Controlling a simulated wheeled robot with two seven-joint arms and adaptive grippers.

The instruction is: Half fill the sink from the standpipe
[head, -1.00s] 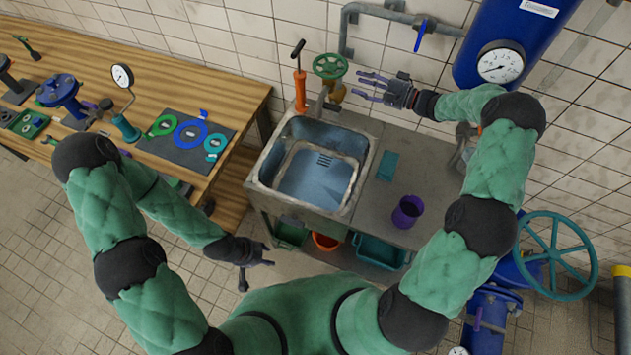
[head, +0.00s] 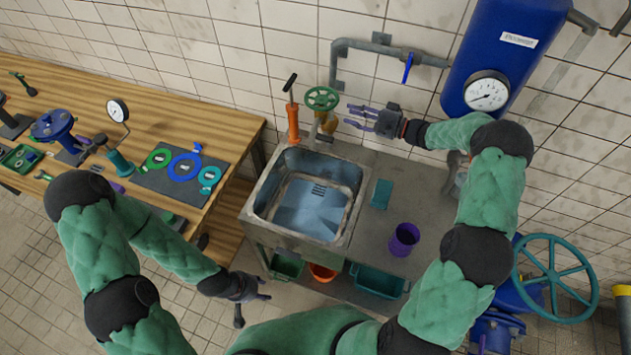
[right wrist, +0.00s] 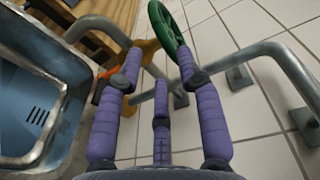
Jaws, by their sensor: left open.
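The metal sink (head: 250,205) is set in the left end of the steel bench, with its drain slots showing. I cannot tell whether water stands in it. The standpipe's green handwheel (head: 322,98) and brass body (head: 329,124) are behind the sink; the handwheel also shows in the right wrist view (right wrist: 160,24). My right gripper (head: 357,118) is just right of the handwheel, apart from it. In the right wrist view its purple fingers (right wrist: 160,70) are spread and empty. My left gripper (head: 264,287) is open and empty in front of the bench.
An orange hand pump (head: 292,120) stands left of the handwheel. A purple cup (head: 404,239) and a teal block (head: 381,194) are on the bench. A grey wall pipe (head: 338,70) with a blue lever (head: 408,67) runs behind. A blue tank (head: 478,55) hangs at right.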

